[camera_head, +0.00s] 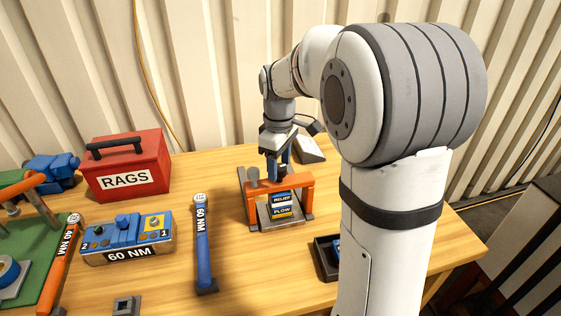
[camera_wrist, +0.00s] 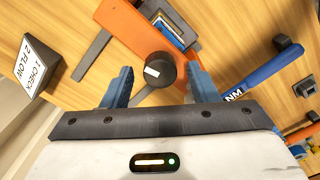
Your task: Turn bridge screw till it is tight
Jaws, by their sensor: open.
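The bridge (camera_head: 293,184) is an orange frame over a block labelled RELIEF and FLOW (camera_head: 282,206). In the wrist view, the bridge (camera_wrist: 135,30) carries a dark round screw knob (camera_wrist: 160,76) with a white mark on its top. My gripper (camera_head: 278,172) points down at the bridge, near its back. In the wrist view, its blue fingers stand apart on either side of the knob, with gaps showing, so it is open and holds nothing.
A blue 60 NM wrench (camera_head: 204,245) lies left of the bridge. Left of that are a 60 NM box (camera_head: 127,237), a red RAGS box (camera_head: 128,166) and an orange wrench (camera_head: 62,262). A card (camera_head: 309,150) stands behind right; a dark tray (camera_head: 323,258) sits front right.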

